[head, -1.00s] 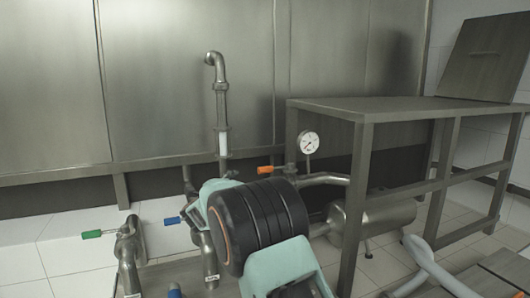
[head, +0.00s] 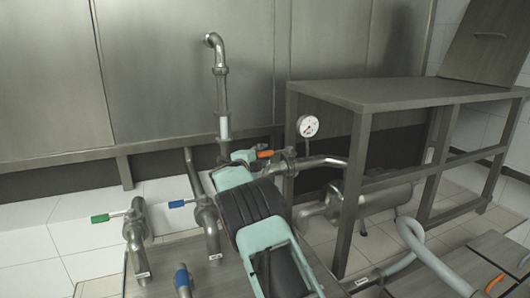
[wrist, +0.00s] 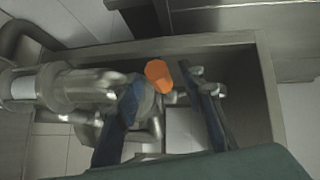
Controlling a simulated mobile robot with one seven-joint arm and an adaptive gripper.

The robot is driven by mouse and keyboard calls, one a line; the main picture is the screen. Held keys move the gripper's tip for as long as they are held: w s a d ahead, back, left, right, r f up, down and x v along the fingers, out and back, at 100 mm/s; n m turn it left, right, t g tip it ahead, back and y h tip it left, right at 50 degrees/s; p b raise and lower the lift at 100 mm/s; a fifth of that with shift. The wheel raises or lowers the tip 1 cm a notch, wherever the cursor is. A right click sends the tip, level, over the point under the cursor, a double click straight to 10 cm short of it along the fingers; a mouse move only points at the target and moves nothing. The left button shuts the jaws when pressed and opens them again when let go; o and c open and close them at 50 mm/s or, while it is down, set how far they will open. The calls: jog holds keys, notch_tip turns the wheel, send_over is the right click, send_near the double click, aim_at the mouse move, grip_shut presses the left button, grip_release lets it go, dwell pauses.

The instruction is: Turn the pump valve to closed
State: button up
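An orange valve handle (head: 265,154) sits on the pipework below the round pressure gauge (head: 308,125). No label shows which valve is the pump valve. My gripper (head: 245,157) is at the left end of this orange handle, with my arm reaching up from below. In the wrist view the orange handle (wrist: 158,74) lies between the two dark fingers of my gripper (wrist: 162,84). The fingers are apart, with a gap visible on the right side of the handle. The left finger is close to the handle; I cannot tell whether it touches. The valve body is partly hidden.
A green-handled valve (head: 100,218) and a blue-handled valve (head: 177,204) stand on pipes to the left. A metal table (head: 400,92) stands at the right, beside a steel cylinder (head: 375,197). A grey hose (head: 420,245) runs at lower right. A metal wall panel closes the back.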

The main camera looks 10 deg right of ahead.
jog(key=shift+p+x, duration=0.3)
jog(key=shift+x, duration=1)
grip_shut()
